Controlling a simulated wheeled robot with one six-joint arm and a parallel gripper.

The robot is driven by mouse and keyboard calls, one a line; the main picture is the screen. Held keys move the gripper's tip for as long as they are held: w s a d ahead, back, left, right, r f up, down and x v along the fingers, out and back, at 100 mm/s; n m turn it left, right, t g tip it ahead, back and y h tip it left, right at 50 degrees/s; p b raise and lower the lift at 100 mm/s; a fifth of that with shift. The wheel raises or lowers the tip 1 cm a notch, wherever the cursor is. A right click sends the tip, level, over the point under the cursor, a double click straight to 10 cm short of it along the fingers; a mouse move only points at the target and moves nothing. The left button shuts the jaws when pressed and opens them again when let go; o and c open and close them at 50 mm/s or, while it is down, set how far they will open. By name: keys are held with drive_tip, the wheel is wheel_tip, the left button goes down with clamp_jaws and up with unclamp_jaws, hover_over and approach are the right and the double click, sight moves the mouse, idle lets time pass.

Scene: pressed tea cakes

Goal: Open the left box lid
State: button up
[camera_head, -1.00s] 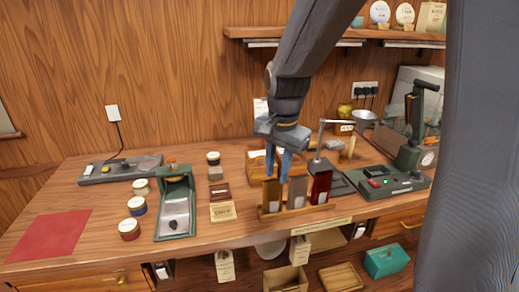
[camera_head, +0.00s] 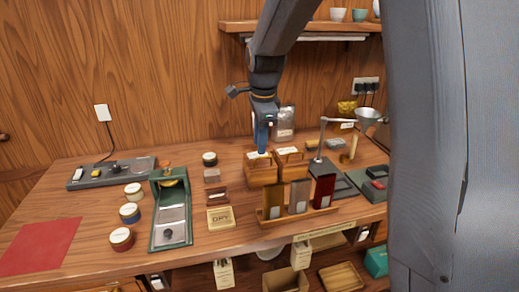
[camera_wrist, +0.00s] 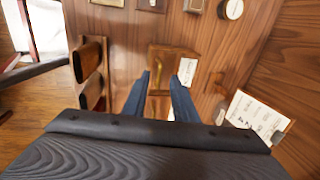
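Two small wooden boxes stand side by side near the back of the wooden table: the left box (camera_head: 262,174) and the right box (camera_head: 297,168). Both have pale labels on top. My gripper (camera_head: 262,151) points down at the top rear of the left box. In the wrist view my gripper (camera_wrist: 165,85) has its two blue fingers apart, with a wooden box top (camera_wrist: 172,52) and a narrow upright piece between them. Nothing looks clamped. The lid looks closed; whether the fingers touch it, I cannot tell.
A rack (camera_head: 322,212) with three upright blocks stands close in front of the boxes. A lamp arm (camera_head: 321,137) and grey device (camera_head: 338,181) are to the right. The red mat (camera_head: 40,245) is clear.

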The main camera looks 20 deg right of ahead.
hover_over(260, 168)
drive_tip(key=shift+a+f+p, duration=0.1)
drive_tip(key=shift+f+p, duration=0.3)
drive_tip(key=shift+f, duration=1.65)
drive_tip(key=shift+c, duration=0.2)
clamp_jaws()
